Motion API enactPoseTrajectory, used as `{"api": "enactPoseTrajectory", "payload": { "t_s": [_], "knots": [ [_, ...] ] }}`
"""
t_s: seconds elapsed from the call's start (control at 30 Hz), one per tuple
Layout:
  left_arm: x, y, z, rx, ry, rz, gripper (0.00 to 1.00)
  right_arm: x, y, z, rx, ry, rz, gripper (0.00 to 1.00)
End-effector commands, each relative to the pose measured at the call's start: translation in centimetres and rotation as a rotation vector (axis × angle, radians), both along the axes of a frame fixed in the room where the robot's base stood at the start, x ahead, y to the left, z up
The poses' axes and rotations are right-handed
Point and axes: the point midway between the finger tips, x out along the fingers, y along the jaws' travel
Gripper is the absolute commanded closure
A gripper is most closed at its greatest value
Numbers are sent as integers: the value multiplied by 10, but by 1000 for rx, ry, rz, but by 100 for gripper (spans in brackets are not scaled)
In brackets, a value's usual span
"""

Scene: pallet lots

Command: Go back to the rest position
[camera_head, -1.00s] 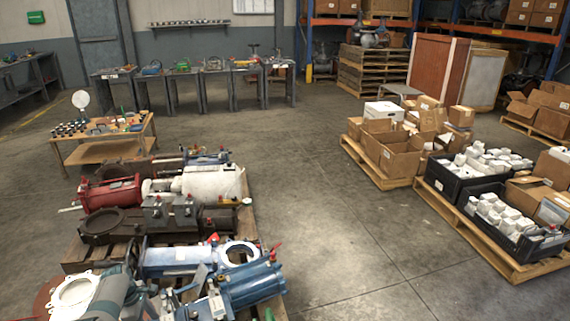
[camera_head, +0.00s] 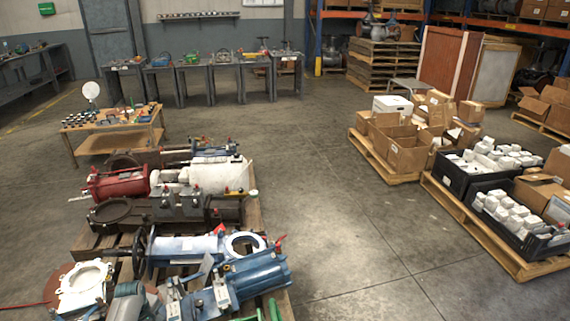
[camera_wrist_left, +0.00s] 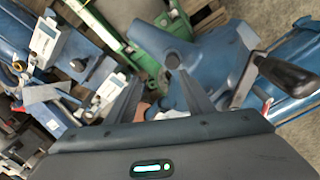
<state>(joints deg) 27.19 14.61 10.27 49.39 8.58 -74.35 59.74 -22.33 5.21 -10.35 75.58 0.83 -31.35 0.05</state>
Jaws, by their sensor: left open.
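In the left wrist view, my left gripper (camera_wrist_left: 160,95) is open, with its two dark fingers spread apart. A blue valve body (camera_wrist_left: 215,65) with a dark handle lies beyond the fingers, and nothing is visibly held between them. My right gripper is in neither view.
A wooden pallet (camera_head: 256,216) carries several valves, including a blue one (camera_head: 255,275) and a red one (camera_head: 118,183). A low wooden table (camera_head: 112,143) stands behind it. Pallets with cartons (camera_head: 405,155) and black crates (camera_head: 470,180) stand at right. The concrete floor between is clear.

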Motion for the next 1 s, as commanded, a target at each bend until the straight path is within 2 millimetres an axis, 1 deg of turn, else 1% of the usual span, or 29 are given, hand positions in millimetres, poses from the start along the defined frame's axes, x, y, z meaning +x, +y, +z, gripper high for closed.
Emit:
{"api": "enactPoseTrajectory", "payload": {
  "t_s": [0.03,0.23,0.47,0.67,0.77,0.8,0.9,1.0],
  "knots": [
    [-13,-5,-5,24,-2,-66,52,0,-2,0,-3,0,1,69],
    [-60,-31,-9,104,-10,-337,52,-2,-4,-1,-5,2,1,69],
    [-119,-75,2,170,-25,-642,52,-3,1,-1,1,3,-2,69],
    [-180,-120,24,208,-47,-899,52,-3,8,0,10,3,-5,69],
    [-212,-144,41,222,-64,-1022,52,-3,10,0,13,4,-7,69],
    [-225,-154,48,226,-72,-1071,52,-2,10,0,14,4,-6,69],
    [-256,-175,69,237,-92,-1182,52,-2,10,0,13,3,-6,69],
    [-279,-191,88,245,-112,-1263,52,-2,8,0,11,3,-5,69]
  ]
}}
